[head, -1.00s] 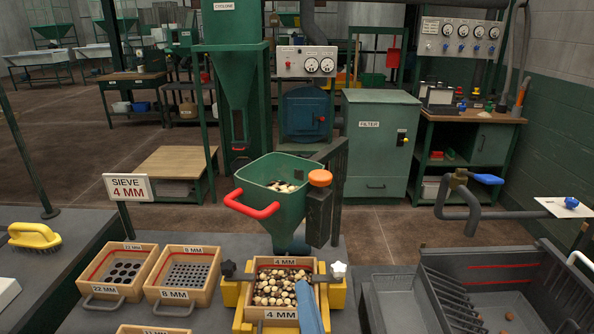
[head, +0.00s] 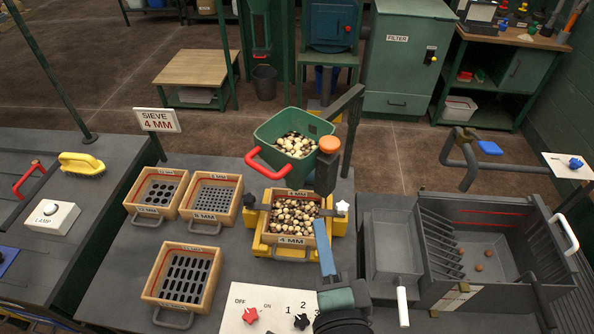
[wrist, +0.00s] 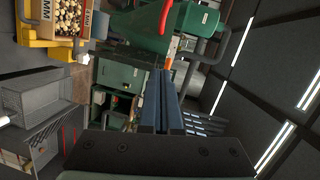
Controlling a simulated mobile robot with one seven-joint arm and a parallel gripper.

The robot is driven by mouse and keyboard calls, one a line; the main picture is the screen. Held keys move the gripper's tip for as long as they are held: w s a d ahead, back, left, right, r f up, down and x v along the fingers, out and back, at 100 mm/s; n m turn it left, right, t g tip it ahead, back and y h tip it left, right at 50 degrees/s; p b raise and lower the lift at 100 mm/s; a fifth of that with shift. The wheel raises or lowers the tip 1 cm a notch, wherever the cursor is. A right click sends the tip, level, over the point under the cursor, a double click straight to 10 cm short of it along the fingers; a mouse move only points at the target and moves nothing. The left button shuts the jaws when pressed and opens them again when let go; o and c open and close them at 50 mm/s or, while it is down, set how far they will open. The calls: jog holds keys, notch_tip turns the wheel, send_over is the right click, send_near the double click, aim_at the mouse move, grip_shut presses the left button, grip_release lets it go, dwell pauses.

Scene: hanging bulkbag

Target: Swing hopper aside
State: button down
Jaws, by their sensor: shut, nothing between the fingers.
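The green hopper (head: 268,133) holds pale and dark round pieces and has a red handle (head: 270,163) at its front left. It sits on a dark arm with a post (head: 326,175) topped by an orange knob (head: 329,144), above and behind the 4 MM sieve box (head: 291,239). My gripper (head: 320,226) has blue fingers, pressed together and empty. It appears over the right side of the sieve box, apart from the handle in the picture. In the wrist view, my shut fingers (wrist: 168,78) point toward the hopper (wrist: 135,32) and handle (wrist: 165,17).
The sieve box is full of round pieces and sits in a yellow frame (head: 262,249) with clamp knobs on both sides. Other sieve boxes (head: 182,276) stand to the left. A grey tray (head: 390,246) and a slatted bin (head: 490,250) stand to the right. A switch panel (head: 270,316) is in front.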

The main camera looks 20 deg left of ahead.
jog(key=p, duration=0.4)
send_near(290, 169)
jog(key=w, duration=0.4)
jog(key=shift+w+a+f+p, duration=0.15)
jog(key=shift+w+a+p, duration=0.3)
jog(key=shift+a, duration=0.3)
jog(key=shift+w+a+f, duration=0.15)
jog(key=shift+a+f, duration=0.1)
jog(key=shift+a, duration=0.35)
jog(key=shift+a, duration=0.1)
